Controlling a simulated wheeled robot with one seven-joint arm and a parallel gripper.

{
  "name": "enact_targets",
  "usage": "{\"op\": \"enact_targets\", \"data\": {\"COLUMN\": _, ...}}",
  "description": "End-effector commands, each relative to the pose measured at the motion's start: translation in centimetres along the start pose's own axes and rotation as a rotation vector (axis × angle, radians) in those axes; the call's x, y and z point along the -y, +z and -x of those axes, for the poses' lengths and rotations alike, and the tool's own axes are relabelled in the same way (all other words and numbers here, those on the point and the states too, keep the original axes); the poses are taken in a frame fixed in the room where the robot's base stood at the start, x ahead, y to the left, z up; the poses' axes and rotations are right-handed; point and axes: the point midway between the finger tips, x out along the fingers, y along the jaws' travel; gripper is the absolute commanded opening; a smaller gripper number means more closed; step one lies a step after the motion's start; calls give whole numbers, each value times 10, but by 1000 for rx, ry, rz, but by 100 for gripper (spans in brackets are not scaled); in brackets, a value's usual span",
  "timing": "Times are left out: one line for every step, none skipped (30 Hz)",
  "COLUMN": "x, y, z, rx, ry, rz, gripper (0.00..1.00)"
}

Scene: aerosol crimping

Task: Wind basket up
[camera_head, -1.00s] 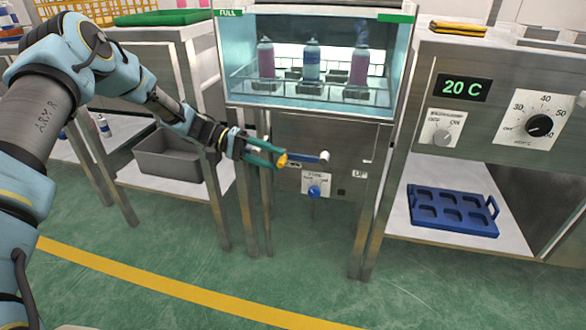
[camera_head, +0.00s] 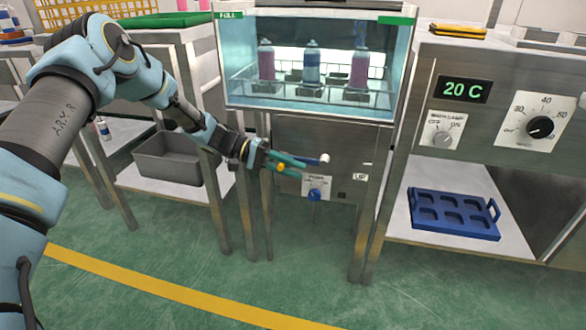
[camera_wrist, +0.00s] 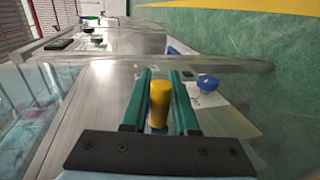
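The basket stands in the glass-fronted water tank as a wire rack (camera_head: 345,88), holding three spray cans (camera_head: 312,64). On the tank's front panel is a crank whose white hub end (camera_head: 325,159) shows, with a yellow grip knob (camera_head: 281,167). My gripper (camera_head: 306,168), with green fingers, is at the crank from the left. In the wrist view the yellow knob (camera_wrist: 160,102) stands between my two fingers (camera_wrist: 160,72), one on each side with hardly any gap. Whether they press on it cannot be told. Most of the crank arm is hidden.
A blue rotary knob (camera_head: 314,195) sits just below the crank, also visible in the wrist view (camera_wrist: 208,84). A grey bin (camera_head: 168,158) is on the left shelf, a blue tray (camera_head: 453,213) on the right shelf. Green floor in front is clear.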

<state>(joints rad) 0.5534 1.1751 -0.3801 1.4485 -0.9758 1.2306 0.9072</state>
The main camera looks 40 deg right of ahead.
Motion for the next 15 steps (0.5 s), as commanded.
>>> {"op": "enact_targets", "data": {"x": 0, "y": 0, "z": 0, "rx": 0, "ry": 0, "rz": 0, "gripper": 20}}
{"op": "enact_targets", "data": {"x": 0, "y": 0, "z": 0, "rx": 0, "ry": 0, "rz": 0, "gripper": 17}}
{"op": "enact_targets", "data": {"x": 0, "y": 0, "z": 0, "rx": 0, "ry": 0, "rz": 0, "gripper": 12}}
{"op": "enact_targets", "data": {"x": 0, "y": 0, "z": 0, "rx": 0, "ry": 0, "rz": 0, "gripper": 9}}
{"op": "enact_targets", "data": {"x": 0, "y": 0, "z": 0, "rx": 0, "ry": 0, "rz": 0, "gripper": 6}}
{"op": "enact_targets", "data": {"x": 0, "y": 0, "z": 0, "rx": 0, "ry": 0, "rz": 0, "gripper": 1}}
{"op": "enact_targets", "data": {"x": 0, "y": 0, "z": 0, "rx": 0, "ry": 0, "rz": 0, "gripper": 0}}
{"op": "enact_targets", "data": {"x": 0, "y": 0, "z": 0, "rx": 0, "ry": 0, "rz": 0, "gripper": 0}}
{"op": "enact_targets", "data": {"x": 0, "y": 0, "z": 0, "rx": 0, "ry": 0, "rz": 0, "gripper": 0}}
{"op": "enact_targets", "data": {"x": 0, "y": 0, "z": 0, "rx": 0, "ry": 0, "rz": 0, "gripper": 0}}
{"op": "enact_targets", "data": {"x": 0, "y": 0, "z": 0, "rx": 0, "ry": 0, "rz": 0, "gripper": 0}}
{"op": "enact_targets", "data": {"x": 0, "y": 0, "z": 0, "rx": 0, "ry": 0, "rz": 0, "gripper": 0}}
{"op": "enact_targets", "data": {"x": 0, "y": 0, "z": 0, "rx": 0, "ry": 0, "rz": 0, "gripper": 0}}
{"op": "enact_targets", "data": {"x": 0, "y": 0, "z": 0, "rx": 0, "ry": 0, "rz": 0, "gripper": 0}}
{"op": "enact_targets", "data": {"x": 0, "y": 0, "z": 0, "rx": 0, "ry": 0, "rz": 0, "gripper": 0}}
